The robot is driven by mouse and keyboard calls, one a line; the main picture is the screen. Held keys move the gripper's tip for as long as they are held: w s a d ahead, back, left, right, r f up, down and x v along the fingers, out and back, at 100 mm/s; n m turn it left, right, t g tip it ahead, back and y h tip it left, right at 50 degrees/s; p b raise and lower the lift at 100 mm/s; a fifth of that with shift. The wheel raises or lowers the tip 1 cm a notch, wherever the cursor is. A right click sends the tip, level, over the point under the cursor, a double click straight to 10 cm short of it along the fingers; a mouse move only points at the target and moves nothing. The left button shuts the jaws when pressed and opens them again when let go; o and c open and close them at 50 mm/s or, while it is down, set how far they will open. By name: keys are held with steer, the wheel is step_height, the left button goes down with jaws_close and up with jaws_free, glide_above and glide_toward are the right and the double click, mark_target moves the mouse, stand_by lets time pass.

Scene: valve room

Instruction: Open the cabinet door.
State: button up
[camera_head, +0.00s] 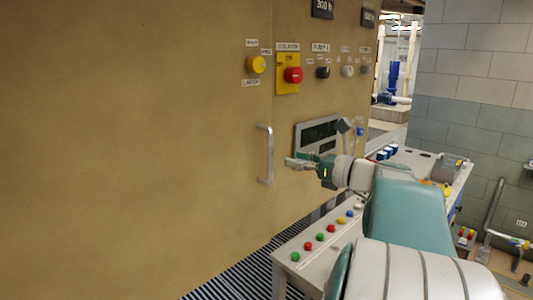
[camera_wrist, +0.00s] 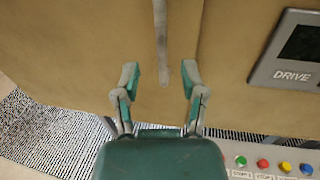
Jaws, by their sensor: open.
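The tan cabinet door (camera_head: 130,150) fills the left of the head view and looks shut. Its handle (camera_head: 265,155) is a silver upright bar near the door's right edge, beside a vertical seam. My gripper (camera_head: 290,163) is just right of the handle in the head view, near its lower half. In the wrist view my gripper (camera_wrist: 160,76) has its two fingers spread, with nothing held. The handle's lower end (camera_wrist: 162,60) shows there between the fingertips in the picture; I cannot tell the depth gap.
A console (camera_head: 305,245) with coloured buttons stands below my arm. Striped floor (camera_head: 235,275) lies in front of the door.

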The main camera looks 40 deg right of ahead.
glide_above(271, 179)
steer(key=shift+w+d+f, duration=0.1)
steer(key=shift+w+d, duration=0.1)
steer(key=shift+w, duration=0.15)
jaws_close()
